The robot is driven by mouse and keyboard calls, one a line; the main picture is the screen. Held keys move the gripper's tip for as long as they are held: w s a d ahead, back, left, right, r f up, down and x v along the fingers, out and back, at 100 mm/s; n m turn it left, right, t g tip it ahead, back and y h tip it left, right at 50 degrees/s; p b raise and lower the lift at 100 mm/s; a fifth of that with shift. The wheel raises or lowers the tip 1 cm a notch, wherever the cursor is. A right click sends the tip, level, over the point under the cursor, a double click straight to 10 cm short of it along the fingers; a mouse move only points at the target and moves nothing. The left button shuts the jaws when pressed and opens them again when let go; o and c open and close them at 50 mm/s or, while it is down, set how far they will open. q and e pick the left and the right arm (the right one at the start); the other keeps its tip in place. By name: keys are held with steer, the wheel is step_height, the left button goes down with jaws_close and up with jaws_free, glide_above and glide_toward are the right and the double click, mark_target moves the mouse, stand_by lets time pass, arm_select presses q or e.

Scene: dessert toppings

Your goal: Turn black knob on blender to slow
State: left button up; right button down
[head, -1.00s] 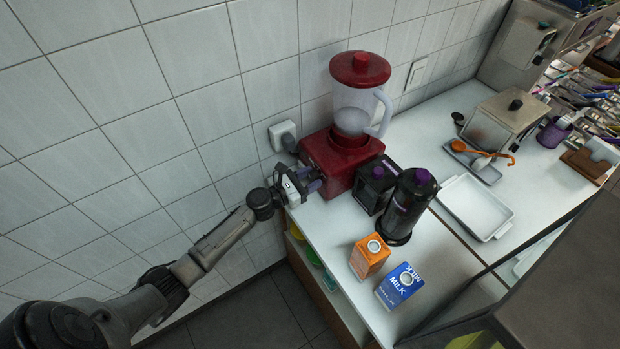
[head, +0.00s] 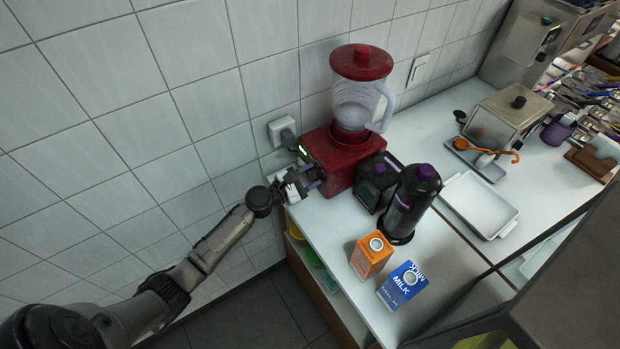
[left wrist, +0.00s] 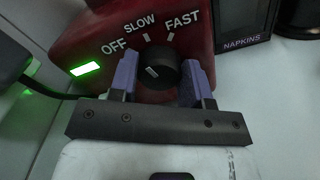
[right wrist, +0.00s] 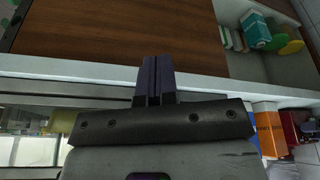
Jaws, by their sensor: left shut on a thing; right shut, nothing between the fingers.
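The red blender (head: 330,160), with a clear jug and red lid, stands on the counter against the tiled wall. Its black knob (left wrist: 158,68) shows in the left wrist view, below the printed OFF, SLOW and FAST labels. A short white line slants across the knob's face; I cannot tell exactly which mark it lines up with. A green light (left wrist: 87,69) glows on the blender left of the knob. My left gripper (head: 312,180) is shut on the knob, one purple finger on each side. My right gripper (right wrist: 156,80) is shut and empty, away from the blender.
A black napkin box (head: 376,182) and a black-and-purple dispenser (head: 408,205) stand close right of the blender. Orange (head: 371,256) and blue milk cartons (head: 403,286) stand nearer the front. A wall socket with a plug (head: 283,132) is behind my left gripper.

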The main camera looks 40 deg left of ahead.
arm_select(q)
steer(key=shift+m+b, duration=0.5)
steer(key=shift+m, duration=0.7)
steer(key=o, duration=0.9)
steer(key=shift+o, duration=0.2)
steer(key=shift+s+a, duration=0.15)
steer(key=shift+s, duration=0.4)
steer(key=b+v, duration=0.1)
steer(key=v, duration=1.1)
steer(key=shift+s+a, duration=0.15)
steer(key=shift+s, duration=0.15)
